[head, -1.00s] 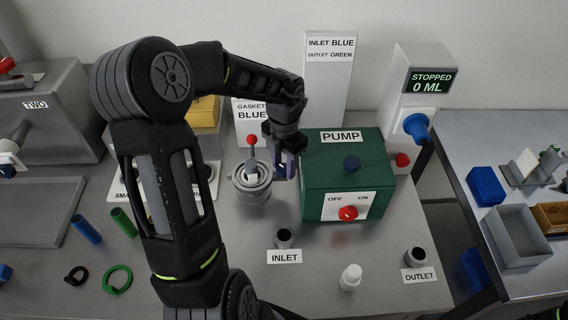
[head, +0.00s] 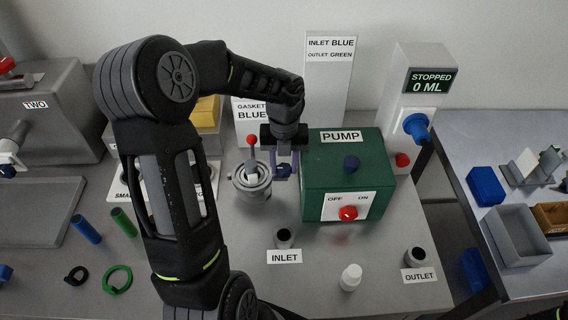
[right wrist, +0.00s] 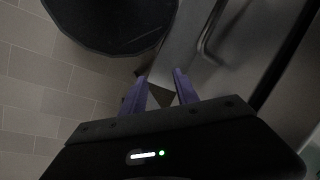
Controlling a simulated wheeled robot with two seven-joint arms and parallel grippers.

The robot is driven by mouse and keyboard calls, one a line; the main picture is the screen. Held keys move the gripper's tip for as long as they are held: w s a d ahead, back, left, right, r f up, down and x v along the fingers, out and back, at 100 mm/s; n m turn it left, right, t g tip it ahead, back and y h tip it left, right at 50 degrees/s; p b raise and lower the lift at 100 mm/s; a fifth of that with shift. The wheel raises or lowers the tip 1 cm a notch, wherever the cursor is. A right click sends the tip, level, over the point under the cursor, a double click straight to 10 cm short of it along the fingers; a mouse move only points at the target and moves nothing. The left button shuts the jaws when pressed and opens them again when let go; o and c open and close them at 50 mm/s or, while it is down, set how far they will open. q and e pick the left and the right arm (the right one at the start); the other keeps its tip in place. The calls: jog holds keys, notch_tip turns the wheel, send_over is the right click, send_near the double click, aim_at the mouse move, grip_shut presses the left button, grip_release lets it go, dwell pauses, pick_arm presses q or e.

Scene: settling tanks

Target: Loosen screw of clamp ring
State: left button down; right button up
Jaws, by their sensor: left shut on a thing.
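The metal clamp ring (head: 248,192) sits around a round grey fitting left of the green pump. A small red-topped lever (head: 251,142) rises from this fitting. The blue screw knob (head: 284,170) is on the ring's right side. My left gripper (head: 282,172) points down beside the ring, its purple fingers shut on this knob, one on each side. The fingers partly hide the knob. In the right wrist view my right gripper (right wrist: 159,88) has its purple fingers apart with nothing between them. It is away from the bench.
The green pump (head: 326,192) stands close to the right of the left gripper. Inlet (head: 284,238) and outlet (head: 415,257) ports and a white bottle (head: 350,277) are in front. Blue (head: 86,229) and green (head: 123,222) tubes lie at left. Bench room around the bottle is free.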

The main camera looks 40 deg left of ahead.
aim_at(284, 167)
dwell(0.3)
pick_arm(q)
jog(key=c, duration=0.9)
grip_release()
notch_tip(284, 167, up, 7)
jog(key=shift+f, duration=0.1)
jog(key=shift+r, duration=0.65)
